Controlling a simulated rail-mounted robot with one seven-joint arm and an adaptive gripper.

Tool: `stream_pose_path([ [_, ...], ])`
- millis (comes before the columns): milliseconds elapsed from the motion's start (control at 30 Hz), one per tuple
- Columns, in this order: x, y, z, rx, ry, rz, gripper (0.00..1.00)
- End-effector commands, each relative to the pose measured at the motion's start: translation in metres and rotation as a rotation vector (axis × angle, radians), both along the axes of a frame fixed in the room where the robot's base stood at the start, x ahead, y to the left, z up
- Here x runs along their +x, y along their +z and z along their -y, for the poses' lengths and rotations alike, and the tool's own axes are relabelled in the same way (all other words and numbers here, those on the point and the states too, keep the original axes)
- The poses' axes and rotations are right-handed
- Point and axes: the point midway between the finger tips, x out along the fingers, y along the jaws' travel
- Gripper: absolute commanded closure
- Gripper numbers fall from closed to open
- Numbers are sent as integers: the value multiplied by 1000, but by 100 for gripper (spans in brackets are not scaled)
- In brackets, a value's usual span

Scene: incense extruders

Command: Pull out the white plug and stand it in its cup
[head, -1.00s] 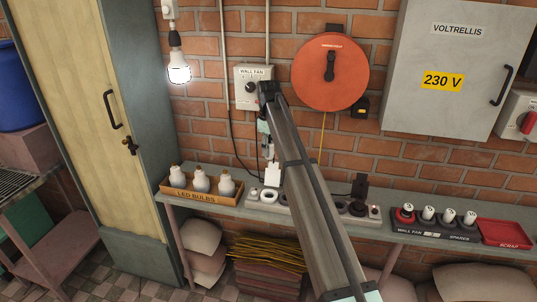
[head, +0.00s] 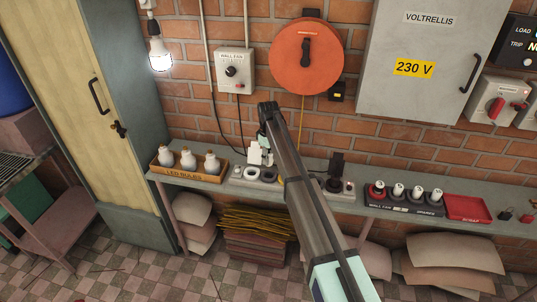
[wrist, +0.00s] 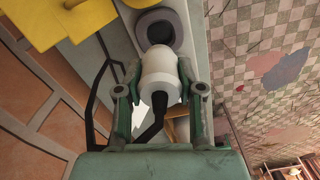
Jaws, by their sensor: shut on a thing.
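The white plug (wrist: 158,68) is between the two fingers of my gripper (wrist: 160,75) in the wrist view, with a black cable (wrist: 150,128) at its near end. A grey round cup or socket (wrist: 168,18) with a dark hollow lies just beyond the plug. I cannot tell whether the two touch. In the head view my gripper (head: 266,147) is low over the shelf, with a white piece (head: 254,153) beside it. Several round fittings (head: 252,173) sit below it, and my arm hides part of the row. I cannot tell which is the plug's cup.
An LED bulb tray (head: 180,176) stands left on the shelf (head: 315,184). A dark upright plug (head: 336,165) stands right of my arm. Farther right are a fan and spares rack (head: 402,208) and a red scrap tray (head: 466,207). An orange reel (head: 304,52) hangs above.

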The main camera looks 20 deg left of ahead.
Motion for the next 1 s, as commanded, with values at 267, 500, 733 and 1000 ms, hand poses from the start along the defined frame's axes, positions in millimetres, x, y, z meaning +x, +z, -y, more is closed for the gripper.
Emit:
stream_pose_path([
  [267,0,-21,0,0,-1,0,98],
  [500,0,-41,1,0,-1,0,98],
  [733,0,-48,1,0,-1,0,98],
  [1000,0,-48,1,0,-1,0,98],
])
